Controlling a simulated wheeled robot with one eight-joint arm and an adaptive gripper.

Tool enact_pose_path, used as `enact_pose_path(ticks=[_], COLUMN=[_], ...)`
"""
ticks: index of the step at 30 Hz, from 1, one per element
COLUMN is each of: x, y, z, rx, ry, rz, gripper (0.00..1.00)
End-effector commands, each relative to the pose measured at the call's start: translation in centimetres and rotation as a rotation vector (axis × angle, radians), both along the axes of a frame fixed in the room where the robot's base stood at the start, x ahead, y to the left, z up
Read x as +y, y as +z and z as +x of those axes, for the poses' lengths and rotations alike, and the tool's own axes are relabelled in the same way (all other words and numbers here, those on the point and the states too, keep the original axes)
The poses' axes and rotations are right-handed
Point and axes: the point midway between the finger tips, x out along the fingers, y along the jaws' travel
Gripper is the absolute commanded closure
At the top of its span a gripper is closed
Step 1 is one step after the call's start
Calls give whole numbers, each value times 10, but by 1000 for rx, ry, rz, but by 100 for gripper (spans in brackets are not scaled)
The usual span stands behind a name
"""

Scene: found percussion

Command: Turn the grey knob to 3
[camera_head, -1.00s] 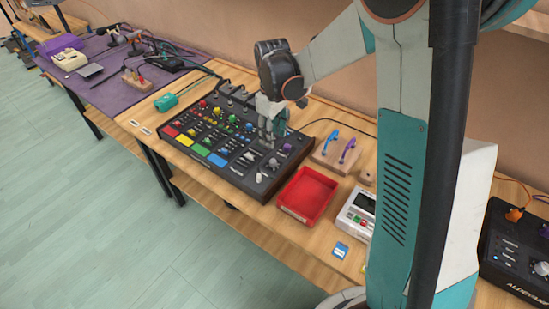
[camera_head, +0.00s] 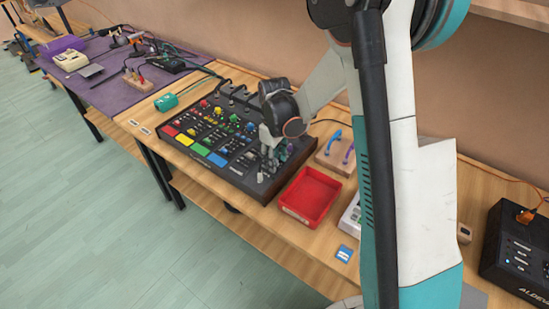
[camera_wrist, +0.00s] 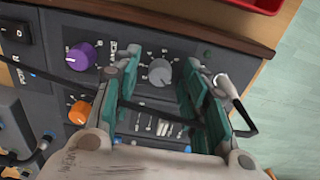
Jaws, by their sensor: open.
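The grey knob (camera_wrist: 160,73) is round and sits on the dark mixer panel in the wrist view. A small pale pointer mark and printed scale show at it, but the digits are too small to read. My gripper (camera_wrist: 158,62) is open, with one teal-padded finger on each side of the knob and gaps visible between. I cannot tell whether the fingertips reach down to the knob's height. In the head view my gripper (camera_head: 269,165) is over the right end of the mixer (camera_head: 200,157), and it hides the grey knob there.
A purple knob (camera_wrist: 81,56) and an orange knob (camera_wrist: 80,112) lie left of the gripper in the wrist view. A red tray (camera_head: 311,195) stands beside the mixer. Cables rise behind the mixer.

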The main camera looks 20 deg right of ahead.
Motion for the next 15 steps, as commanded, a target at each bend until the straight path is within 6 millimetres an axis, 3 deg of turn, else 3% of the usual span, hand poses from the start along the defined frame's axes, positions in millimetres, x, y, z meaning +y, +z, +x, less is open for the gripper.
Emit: enact_pose_path(ticks=[2,7,15], x=[0,0,0], y=[0,0,0], z=[0,0,0], rx=[0,0,0], ry=[0,0,-10], rz=[0,0,0], gripper=[64,100,100])
